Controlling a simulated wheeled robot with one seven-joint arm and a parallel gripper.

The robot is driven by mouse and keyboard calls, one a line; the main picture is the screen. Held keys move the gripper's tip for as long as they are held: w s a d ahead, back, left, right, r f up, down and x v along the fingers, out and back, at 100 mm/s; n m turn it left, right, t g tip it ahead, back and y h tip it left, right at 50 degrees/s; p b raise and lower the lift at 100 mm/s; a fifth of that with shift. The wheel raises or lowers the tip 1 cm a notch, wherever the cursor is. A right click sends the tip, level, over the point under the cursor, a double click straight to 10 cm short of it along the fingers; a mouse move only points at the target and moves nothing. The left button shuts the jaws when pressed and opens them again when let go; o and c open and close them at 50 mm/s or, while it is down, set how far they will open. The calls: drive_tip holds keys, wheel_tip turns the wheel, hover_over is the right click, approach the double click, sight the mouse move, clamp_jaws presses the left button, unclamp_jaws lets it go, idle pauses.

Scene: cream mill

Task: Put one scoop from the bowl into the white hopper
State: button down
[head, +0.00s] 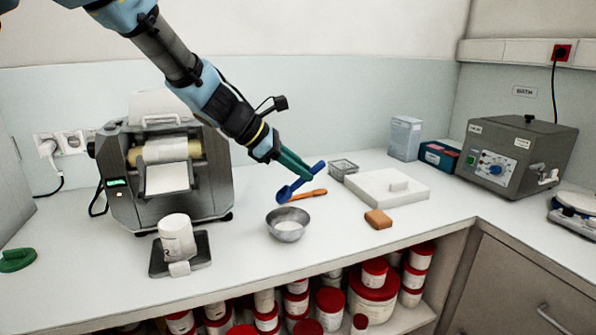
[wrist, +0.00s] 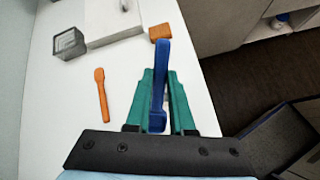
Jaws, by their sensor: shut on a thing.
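My gripper (head: 296,165) has green fingers shut on a blue scoop (head: 303,181). The scoop is tilted, its rounded end at lower left, above and behind the bowl in the head view. I cannot tell whether it holds anything. In the wrist view the scoop (wrist: 160,78) sits between the fingers. A metal bowl (head: 287,232) with white contents stands on the bench, apart from the scoop. A grey roller mill (head: 212,178) stands at left with a white sloping part (head: 168,178) at its front. I cannot tell surely which part is the white hopper.
A white cup (head: 176,236) stands on a dark scale (head: 200,248) at front left. An orange spatula (head: 308,195) lies behind the bowl. A clear box (head: 343,168), a white slab (head: 386,190) and a brown block (head: 378,219) are to the right. Bench around the bowl is clear.

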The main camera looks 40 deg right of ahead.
drive_tip(key=shift+f+b, duration=3.4)
drive_tip(key=shift+f, duration=1)
drive_tip(key=shift+f, duration=0.15)
drive_tip(key=shift+r+p, duration=3.35)
drive_tip(key=shift+r, duration=0.7)
